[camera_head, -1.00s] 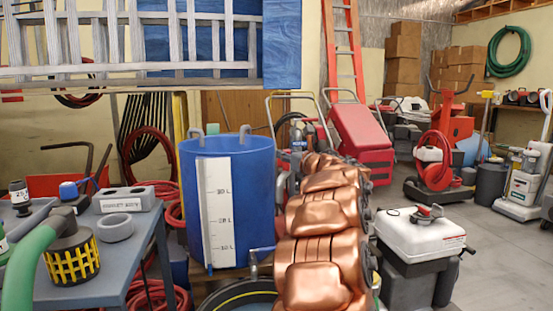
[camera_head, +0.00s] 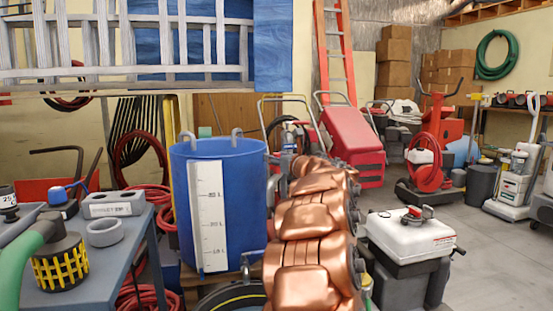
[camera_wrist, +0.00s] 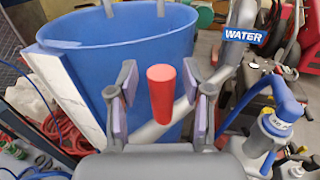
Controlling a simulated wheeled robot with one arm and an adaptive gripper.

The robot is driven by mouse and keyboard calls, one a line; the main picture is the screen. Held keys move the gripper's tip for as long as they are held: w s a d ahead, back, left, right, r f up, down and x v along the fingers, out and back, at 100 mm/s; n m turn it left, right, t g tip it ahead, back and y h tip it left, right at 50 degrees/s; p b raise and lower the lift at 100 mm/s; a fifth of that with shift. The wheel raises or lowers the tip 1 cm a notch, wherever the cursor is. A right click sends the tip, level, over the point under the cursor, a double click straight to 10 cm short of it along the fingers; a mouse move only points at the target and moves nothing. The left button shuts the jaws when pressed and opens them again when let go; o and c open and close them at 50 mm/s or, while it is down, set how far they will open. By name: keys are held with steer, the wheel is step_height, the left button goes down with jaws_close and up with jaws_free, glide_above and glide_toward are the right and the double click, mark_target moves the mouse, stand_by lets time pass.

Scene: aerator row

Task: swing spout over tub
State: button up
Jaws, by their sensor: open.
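The blue tub (camera_head: 242,205) has a white litre scale on its wall and stands beyond the grey table. It also fills the upper left of the wrist view (camera_wrist: 150,48). In the wrist view a grey pipe, seemingly the spout (camera_wrist: 186,108), runs slantwise past the tub's right side, with a blue WATER label (camera_wrist: 246,36) near its upper end. A red cylindrical handle (camera_wrist: 161,95) stands up in front of the pipe. My gripper (camera_wrist: 160,80) is open, one purple-padded finger on each side of the handle. Whether the pads touch it I cannot tell. My copper arm hides the gripper in the head view.
A grey table (camera_head: 115,262) at left holds a yellow strainer (camera_head: 60,263) on a green hose and a grey ring (camera_head: 103,233). A blue-hosed fitting (camera_wrist: 272,130) stands close right of my gripper. A white-topped machine (camera_head: 410,235) stands right of my arm.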

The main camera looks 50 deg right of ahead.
steer(key=v, duration=1.2)
steer(key=shift+a, duration=0.1)
stand_by(0.4)
